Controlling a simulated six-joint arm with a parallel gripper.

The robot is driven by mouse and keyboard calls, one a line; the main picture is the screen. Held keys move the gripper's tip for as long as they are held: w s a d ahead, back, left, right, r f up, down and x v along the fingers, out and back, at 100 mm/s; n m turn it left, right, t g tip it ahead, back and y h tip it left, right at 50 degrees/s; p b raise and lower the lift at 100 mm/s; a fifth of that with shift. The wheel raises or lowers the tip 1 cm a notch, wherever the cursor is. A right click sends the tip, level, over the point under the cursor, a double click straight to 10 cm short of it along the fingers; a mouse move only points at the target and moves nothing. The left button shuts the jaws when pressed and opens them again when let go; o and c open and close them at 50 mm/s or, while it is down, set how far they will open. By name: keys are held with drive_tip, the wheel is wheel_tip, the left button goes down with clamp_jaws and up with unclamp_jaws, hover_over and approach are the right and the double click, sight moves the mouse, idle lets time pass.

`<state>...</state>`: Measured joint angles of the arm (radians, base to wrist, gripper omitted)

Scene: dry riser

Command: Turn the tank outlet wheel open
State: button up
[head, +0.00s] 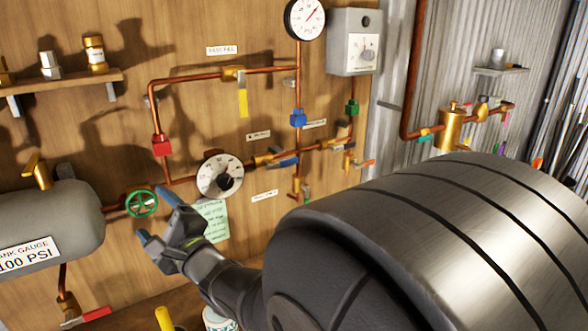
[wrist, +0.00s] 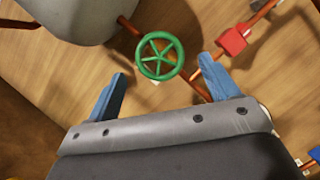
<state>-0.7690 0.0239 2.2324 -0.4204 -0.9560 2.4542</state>
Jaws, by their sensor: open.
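The tank outlet wheel is a green spoked handwheel (head: 141,202) on the copper pipe just right of the grey tank (head: 42,222). In the wrist view the green wheel (wrist: 160,57) lies ahead of my gripper, between the lines of its two blue fingers. My gripper (head: 154,214) is open and empty, its blue fingertips close to the wheel's right and lower right in the head view. In the wrist view the fingers (wrist: 162,70) stand wide apart, one on each side of the wheel. I see no clear contact. The wheel's angle as open or closed cannot be told.
A dial (head: 220,177) and a green paper note (head: 212,220) are right of the wheel. A red fitting (head: 162,145) sits on the pipe above; it also shows near my right finger in the wrist view (wrist: 232,41). A red-handled valve (head: 88,316) is below the tank.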

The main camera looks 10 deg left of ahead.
sight(145, 205)
drive_tip(key=x, duration=0.7)
drive_tip(key=shift+a, duration=0.15)
drive_tip(key=c, duration=1)
